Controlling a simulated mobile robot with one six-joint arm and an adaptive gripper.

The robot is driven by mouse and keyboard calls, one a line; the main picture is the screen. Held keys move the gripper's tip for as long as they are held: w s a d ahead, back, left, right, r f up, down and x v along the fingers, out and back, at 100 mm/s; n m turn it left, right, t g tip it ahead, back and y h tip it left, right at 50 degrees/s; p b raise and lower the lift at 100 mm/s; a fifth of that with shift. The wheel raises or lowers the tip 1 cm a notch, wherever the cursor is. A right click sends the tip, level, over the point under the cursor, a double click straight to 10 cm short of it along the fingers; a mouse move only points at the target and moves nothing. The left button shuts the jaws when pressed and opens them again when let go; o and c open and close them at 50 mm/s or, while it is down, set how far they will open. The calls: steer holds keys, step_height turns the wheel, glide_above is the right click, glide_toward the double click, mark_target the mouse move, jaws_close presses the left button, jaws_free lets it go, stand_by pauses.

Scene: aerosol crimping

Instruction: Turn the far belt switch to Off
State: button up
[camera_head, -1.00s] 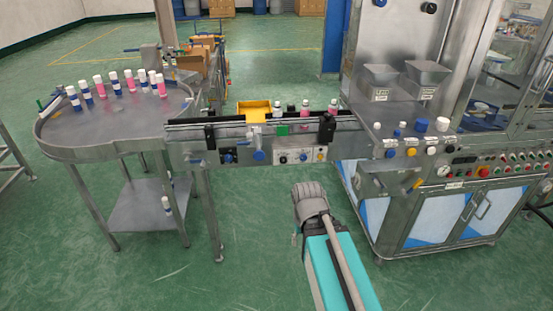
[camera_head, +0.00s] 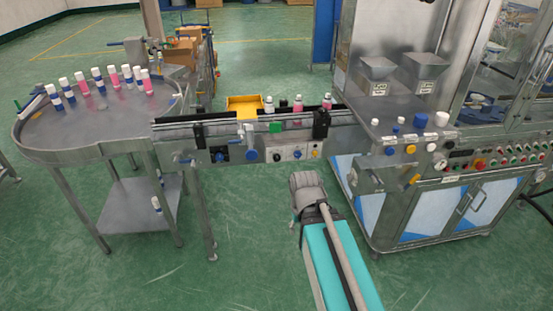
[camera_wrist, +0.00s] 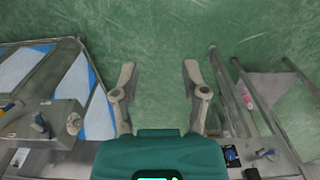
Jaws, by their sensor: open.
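The conveyor belt (camera_head: 180,128) runs between the round table and the machine. Its front carries a small black switch box with a blue knob (camera_head: 220,155) and a pale panel with several knobs (camera_head: 289,153). I cannot tell which knob is the far belt switch, nor read any knob's setting. In the wrist view my gripper (camera_wrist: 157,68) is open and empty, its two fingers spread over green floor. A black box with a blue knob (camera_wrist: 232,156) shows at the lower right there, apart from the fingers.
A round metal table (camera_head: 95,125) with several capped bottles stands left. A yellow tray (camera_head: 243,105) sits behind the belt, with a few bottles beside it. The machine (camera_head: 400,180) with knobs and buttons stands right. Open green floor lies before the belt.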

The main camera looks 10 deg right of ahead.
steer(key=o, duration=0.3)
steer(key=shift+f, duration=0.1)
steer(key=shift+o, duration=0.5)
steer(key=shift+w+d+f, duration=0.15)
steer(key=shift+w, duration=0.1)
steer(key=t+b, duration=1.8)
steer(key=b, duration=0.8)
glide_toward(277, 158)
steer(key=shift+s+f, duration=0.1)
steer(key=shift+s, duration=1.75)
steer(key=shift+w, duration=0.1)
steer(key=w, duration=1.3)
steer(key=shift+w, duration=0.3)
